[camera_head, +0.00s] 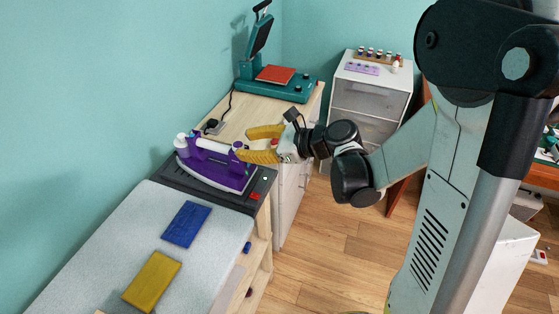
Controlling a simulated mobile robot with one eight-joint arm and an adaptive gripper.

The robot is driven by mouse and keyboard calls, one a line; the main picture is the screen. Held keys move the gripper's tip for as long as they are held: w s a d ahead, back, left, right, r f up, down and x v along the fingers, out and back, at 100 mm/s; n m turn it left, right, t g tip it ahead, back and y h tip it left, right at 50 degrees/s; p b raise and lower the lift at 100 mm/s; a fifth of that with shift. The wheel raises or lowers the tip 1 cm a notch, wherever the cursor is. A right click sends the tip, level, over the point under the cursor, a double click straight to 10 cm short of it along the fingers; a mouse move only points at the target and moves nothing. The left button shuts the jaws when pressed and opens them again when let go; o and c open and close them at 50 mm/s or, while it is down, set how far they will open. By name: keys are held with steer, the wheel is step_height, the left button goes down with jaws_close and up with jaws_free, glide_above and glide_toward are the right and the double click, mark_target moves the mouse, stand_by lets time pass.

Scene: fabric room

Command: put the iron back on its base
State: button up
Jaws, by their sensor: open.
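A purple and white iron (215,163) sits on a dark base (262,190) at the far end of the ironing board, its handle on top. It seems to rest on the base, but I cannot tell whether it is fully seated. My gripper (250,143) has yellow fingers and reaches in from the right. Its fingers are apart, close to the right end of the iron's handle. I cannot tell whether a finger touches the iron.
The ironing board (140,230) holds a blue cloth (186,224) and a yellow cloth (152,281). A teal heat press (275,82) stands on the wooden table behind. A white drawer unit (370,95) is at the back. Wooden floor (320,260) is open at right.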

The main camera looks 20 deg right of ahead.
steer(key=shift+s+r+n, duration=0.1)
steer(key=shift+s+n, duration=0.2)
steer(key=shift+n, duration=0.2)
steer(key=s+d+r+n+g+h, duration=0.1)
steer(key=s+d+n+h, duration=0.4)
steer(key=s+n, duration=0.4)
steer(key=s+d+r+n+h, duration=0.2)
steer(key=s+d+n+h, duration=0.2)
steer(key=s+n, duration=0.6)
steer(key=n+h, duration=0.1)
steer(key=n, duration=0.2)
steer(key=shift+d+r+n+g, duration=0.15)
steer(key=shift+d+n+g, duration=0.15)
steer(key=shift+d+g, duration=0.1)
steer(key=shift+s+a, duration=0.1)
steer(key=shift+s, duration=0.05)
